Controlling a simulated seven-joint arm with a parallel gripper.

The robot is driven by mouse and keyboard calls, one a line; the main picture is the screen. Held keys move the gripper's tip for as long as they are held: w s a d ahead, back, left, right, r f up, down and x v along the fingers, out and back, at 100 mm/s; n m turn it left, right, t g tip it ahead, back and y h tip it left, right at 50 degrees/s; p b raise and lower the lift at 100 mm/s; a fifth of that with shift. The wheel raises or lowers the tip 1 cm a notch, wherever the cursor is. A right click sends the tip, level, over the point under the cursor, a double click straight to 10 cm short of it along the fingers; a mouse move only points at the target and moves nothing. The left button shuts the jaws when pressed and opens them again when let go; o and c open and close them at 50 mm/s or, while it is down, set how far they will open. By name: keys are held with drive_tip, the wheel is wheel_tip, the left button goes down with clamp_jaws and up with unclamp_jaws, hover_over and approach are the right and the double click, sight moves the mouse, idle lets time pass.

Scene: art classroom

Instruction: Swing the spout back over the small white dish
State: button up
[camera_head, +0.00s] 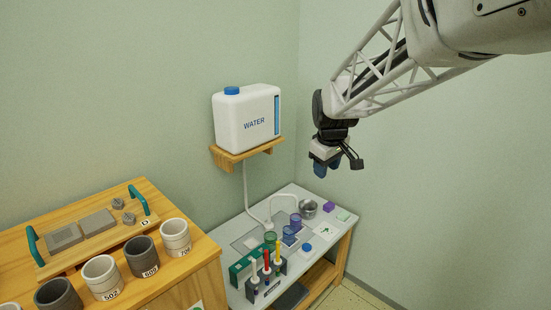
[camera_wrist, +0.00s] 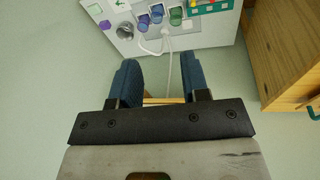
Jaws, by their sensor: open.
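The spout (camera_head: 283,196) is a thin white bent tube rising from a white base on the low grey-white table. In the wrist view the spout (camera_wrist: 153,48) bends toward the metal bowl and the blue cups; its exact tip is too small to tell. I cannot clearly make out the small white dish; a pale spot shows on the grey mat left of the spout's base. My gripper (camera_head: 328,168) hangs high above the table, apart from everything. In the wrist view its blue fingers (camera_wrist: 160,72) are spread with nothing between them.
A white water container (camera_head: 247,118) stands on a wooden wall shelf (camera_head: 240,156), its hose running down to the table. A metal bowl (camera_head: 308,208), blue cups (camera_head: 289,235), a green cup (camera_head: 270,239) and a marker rack (camera_head: 266,284) crowd the table. A wooden cabinet (camera_head: 190,267) stands left.

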drive_tip(key=w+a+f+n, duration=0.2)
drive_tip(key=w+f, duration=0.3)
drive_tip(key=w, duration=0.5)
drive_tip(key=w+a+f+n, duration=0.25)
drive_tip(key=w+f, duration=0.25)
drive_tip(key=w, duration=0.5)
drive_tip(key=w+a+f+n, duration=0.2)
drive_tip(key=w+f, duration=0.6)
drive_tip(key=f, duration=0.1)
drive_tip(key=w+a+f+n, duration=0.3)
drive_tip(key=w+f, duration=0.5)
drive_tip(key=f, duration=0.1)
drive_tip(key=shift+w+a, duration=0.15)
drive_tip(key=shift+w, duration=0.15)
drive_tip(key=shift+f, duration=0.2)
drive_tip(key=shift+x, duration=3.75)
clamp_jaws()
